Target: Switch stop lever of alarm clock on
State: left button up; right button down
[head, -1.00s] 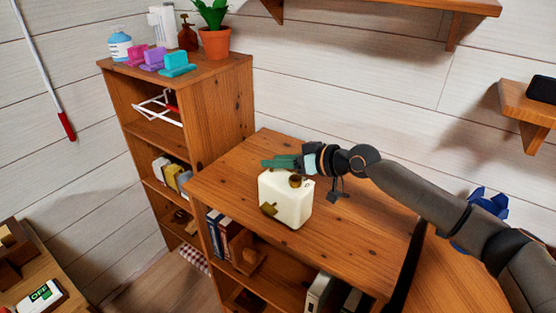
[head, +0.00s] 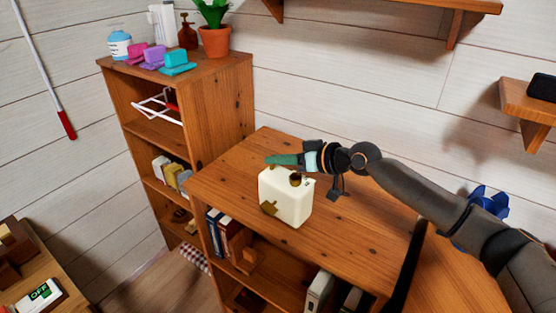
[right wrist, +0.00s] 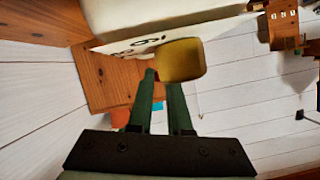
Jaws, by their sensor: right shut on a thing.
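The alarm clock (head: 285,204) is a cream box with rounded edges, standing upright on the low wooden cabinet in the head view. A dark brass knob (head: 296,179) is on its top and a brass piece (head: 268,208) is on its near side. My right gripper (head: 285,160) is at its far upper edge, with green fingers pointing left. In the right wrist view the clock's cream body (right wrist: 165,15) fills the top, with dark print. A yellow lever-like piece (right wrist: 182,60) is at the fingertips, and the gripper is shut on it. The exact contact is partly hidden. My left gripper is not in view.
The cabinet top (head: 350,235) is clear around the clock. A taller shelf unit (head: 222,100) stands at the left, with a potted plant (head: 214,40) and small coloured items on top. A wall shelf (head: 530,108) is at the right. A blue object (head: 490,202) lies behind my arm.

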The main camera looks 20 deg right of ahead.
jog(key=shift+f+b, duration=0.25)
jog(key=shift+b, duration=0.1)
jog(key=shift+w+d+r+m+y, duration=0.1)
jog(key=shift+d+r+m+y, duration=0.05)
jog(key=shift+m+y, duration=0.3)
jog(key=c, duration=0.8)
grip_release()
jog(key=shift+c, duration=0.2)
jog(key=b+v, duration=0.3)
jog(key=v, duration=0.9)
jog(key=shift+d+r, duration=0.15)
jog(key=shift+r, duration=0.2)
